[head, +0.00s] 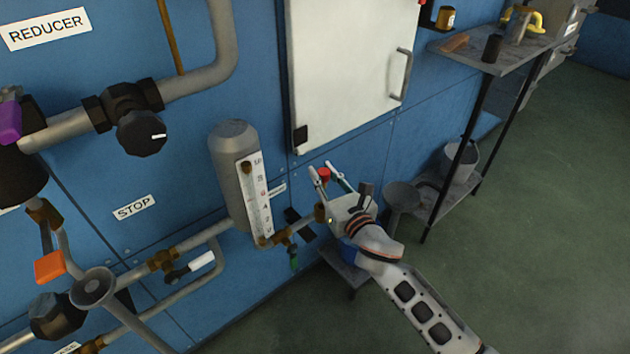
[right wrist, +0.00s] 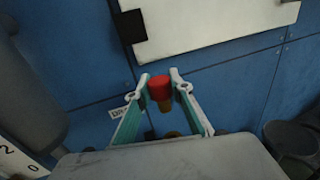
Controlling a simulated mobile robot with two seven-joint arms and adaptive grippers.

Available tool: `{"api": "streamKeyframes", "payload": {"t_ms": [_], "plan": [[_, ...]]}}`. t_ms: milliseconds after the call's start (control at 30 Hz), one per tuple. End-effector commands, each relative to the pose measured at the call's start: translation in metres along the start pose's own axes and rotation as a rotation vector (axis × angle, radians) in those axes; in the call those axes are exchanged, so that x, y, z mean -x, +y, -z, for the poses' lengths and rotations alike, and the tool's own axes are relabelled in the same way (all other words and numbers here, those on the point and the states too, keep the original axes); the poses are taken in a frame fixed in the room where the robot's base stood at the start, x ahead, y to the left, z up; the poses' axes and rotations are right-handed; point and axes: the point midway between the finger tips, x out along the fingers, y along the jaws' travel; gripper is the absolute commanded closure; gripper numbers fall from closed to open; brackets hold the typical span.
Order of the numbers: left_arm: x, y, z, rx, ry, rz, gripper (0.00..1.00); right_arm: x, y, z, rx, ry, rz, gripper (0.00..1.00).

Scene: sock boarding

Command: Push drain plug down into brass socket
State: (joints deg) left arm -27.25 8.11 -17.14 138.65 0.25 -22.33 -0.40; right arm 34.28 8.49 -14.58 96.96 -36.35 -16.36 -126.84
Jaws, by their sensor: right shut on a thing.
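The drain plug has a red cap (head: 324,174) and a brownish lower part; it also shows in the right wrist view (right wrist: 160,88). My right gripper (head: 328,176) is shut on the plug, with one finger on each side of it. The plug is beside the blue wall, right of the grey cylinder. In the right wrist view a brass-coloured round piece (right wrist: 172,134), perhaps the socket, shows partly below the plug; my gripper body hides the rest. I cannot tell whether plug and socket touch. My left gripper is in neither view.
A white cabinet (head: 350,60) is above. A metal shelf (head: 500,58) stands right, with a funnel-like grey thing (head: 402,195) nearer.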

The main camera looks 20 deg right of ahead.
Motion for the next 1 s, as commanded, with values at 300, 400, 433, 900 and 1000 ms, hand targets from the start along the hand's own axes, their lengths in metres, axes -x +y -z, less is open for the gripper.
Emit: {"api": "streamKeyframes", "payload": {"t_ms": [300, 400, 433, 900, 1000], "plan": [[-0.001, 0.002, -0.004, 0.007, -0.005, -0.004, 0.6, -0.008, 0.0, 0.014, 0.0, -0.01, -0.003, 1.0], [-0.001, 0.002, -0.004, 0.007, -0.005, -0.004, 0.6, -0.008, 0.0, 0.014, 0.0, -0.01, -0.003, 1.0], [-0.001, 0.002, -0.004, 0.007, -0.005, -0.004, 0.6, -0.008, 0.0, 0.014, 0.0, -0.009, -0.003, 1.0], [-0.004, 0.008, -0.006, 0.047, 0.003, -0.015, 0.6, -0.005, 0.001, 0.049, -0.002, 0.006, -0.005, 1.0], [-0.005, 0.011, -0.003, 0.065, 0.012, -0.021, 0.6, -0.005, 0.001, 0.057, -0.002, 0.005, -0.005, 1.0]]}}
